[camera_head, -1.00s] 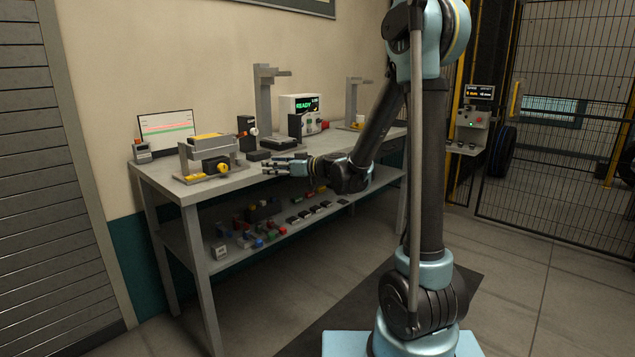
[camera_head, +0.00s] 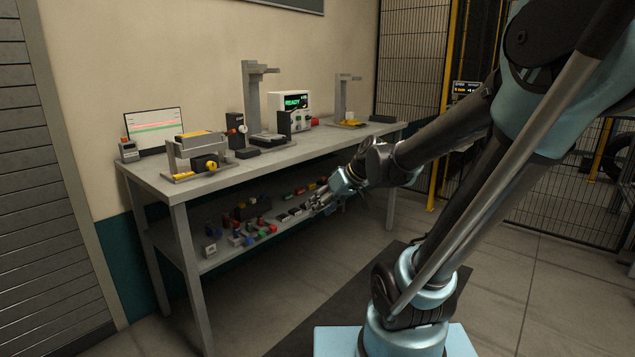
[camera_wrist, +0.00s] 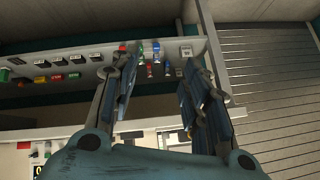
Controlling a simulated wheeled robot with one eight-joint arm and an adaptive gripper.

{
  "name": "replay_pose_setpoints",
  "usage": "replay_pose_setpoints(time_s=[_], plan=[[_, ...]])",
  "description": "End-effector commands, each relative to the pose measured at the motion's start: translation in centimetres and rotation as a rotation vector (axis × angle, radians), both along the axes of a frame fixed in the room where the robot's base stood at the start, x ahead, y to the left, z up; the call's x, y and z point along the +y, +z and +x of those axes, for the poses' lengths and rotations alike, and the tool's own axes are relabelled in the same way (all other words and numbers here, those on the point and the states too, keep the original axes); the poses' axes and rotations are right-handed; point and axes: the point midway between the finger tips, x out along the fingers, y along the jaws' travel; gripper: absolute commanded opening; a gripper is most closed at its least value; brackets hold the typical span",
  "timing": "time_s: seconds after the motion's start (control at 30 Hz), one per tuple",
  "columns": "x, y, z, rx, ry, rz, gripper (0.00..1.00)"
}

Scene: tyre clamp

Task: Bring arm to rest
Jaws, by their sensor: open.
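My gripper (camera_head: 318,201) is off the front edge of the workbench (camera_head: 213,183), in front of the lower shelf in the head view. In the wrist view my gripper (camera_wrist: 165,90) shows its fingers spread apart with nothing between them. My arm reaches down and to the left from the upper right of the head view. The gripper covers part of the lower shelf (camera_head: 208,263) behind it.
A grey clamp fixture with a yellow knob (camera_head: 212,165), a tall grey stand (camera_head: 249,95) and a READY display box (camera_head: 296,101) stand on the bench. Several small coloured parts lie on the shelf. A mesh fence (camera_head: 410,75) stands behind.

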Motion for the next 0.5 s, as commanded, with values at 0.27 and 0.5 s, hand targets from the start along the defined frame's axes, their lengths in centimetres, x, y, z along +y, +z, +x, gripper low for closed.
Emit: replay_pose_setpoints(time_s=[0.27,0.5], plan=[[-6.8,-3.5,-6.1,0.156,-0.197,-0.161,0.43],[-12.6,-6.4,-11.4,0.272,-0.404,-0.298,0.43]])
